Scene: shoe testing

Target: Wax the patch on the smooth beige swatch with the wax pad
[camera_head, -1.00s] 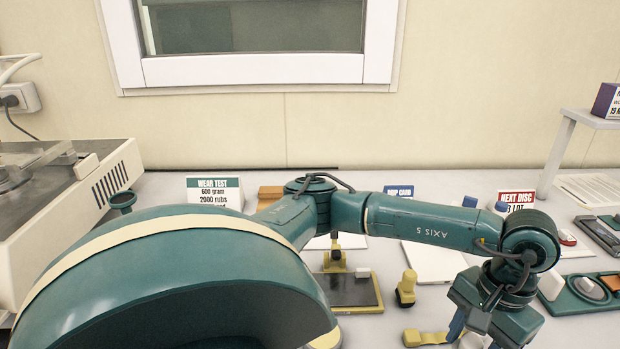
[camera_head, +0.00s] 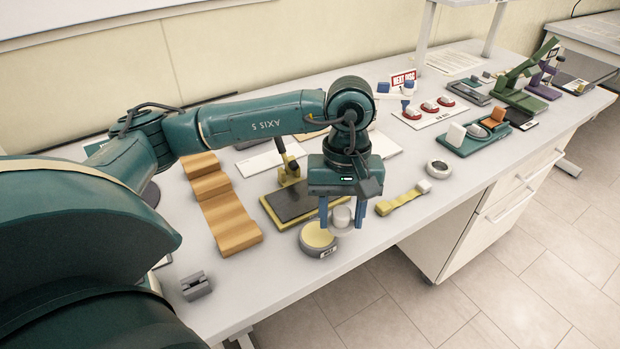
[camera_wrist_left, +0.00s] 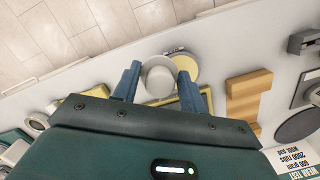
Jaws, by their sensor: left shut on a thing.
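My left gripper (camera_head: 342,221) is shut on a small rounded grey-white pad (camera_head: 341,214), which looks like the wax pad, between its blue fingers. The pad also shows in the left wrist view (camera_wrist_left: 158,77). A round tin (camera_head: 318,239) with a yellow top and a label stands beside the pad. The pad overlaps the tin's right edge in the head view; I cannot tell whether they touch. Pale flat pieces, one of them a pale sheet (camera_head: 386,146), lie behind my arm, partly hidden. I cannot tell which is the smooth beige swatch. My right gripper is out of view.
An orange-brown stepped block (camera_head: 220,207) lies left of a dark plate with a yellow frame (camera_head: 272,213). A yellow strap (camera_head: 400,202) and a grey ring (camera_head: 438,168) lie to the right. A green tray (camera_head: 466,147) stands beyond. The table's front edge is close.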

